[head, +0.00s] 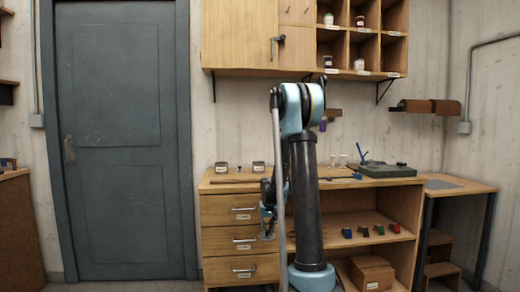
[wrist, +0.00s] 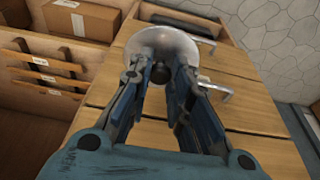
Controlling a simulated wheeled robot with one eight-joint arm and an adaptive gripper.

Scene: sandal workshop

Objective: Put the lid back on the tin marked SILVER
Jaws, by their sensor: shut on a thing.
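My gripper (head: 267,226) hangs in front of the drawer fronts, below the counter top. In the wrist view its two fingers (wrist: 160,76) are closed around the dark knob of a round, shiny silver-grey lid (wrist: 165,43). The lid is held in the air, clear of any tin. Two small tins with pale labels stand on the counter's left part, a left tin (head: 221,168) and a right tin (head: 258,167). Their labels are too small to read, so I cannot tell which is marked SILVER. Both are above and behind my gripper.
The drawer cabinet (head: 228,215) has protruding handles close to my gripper. The counter also bears a green board (head: 388,171) at the right. A cardboard box (head: 372,273) and small coloured blocks (head: 363,231) sit on open shelves. A wall cupboard (head: 240,35) hangs above.

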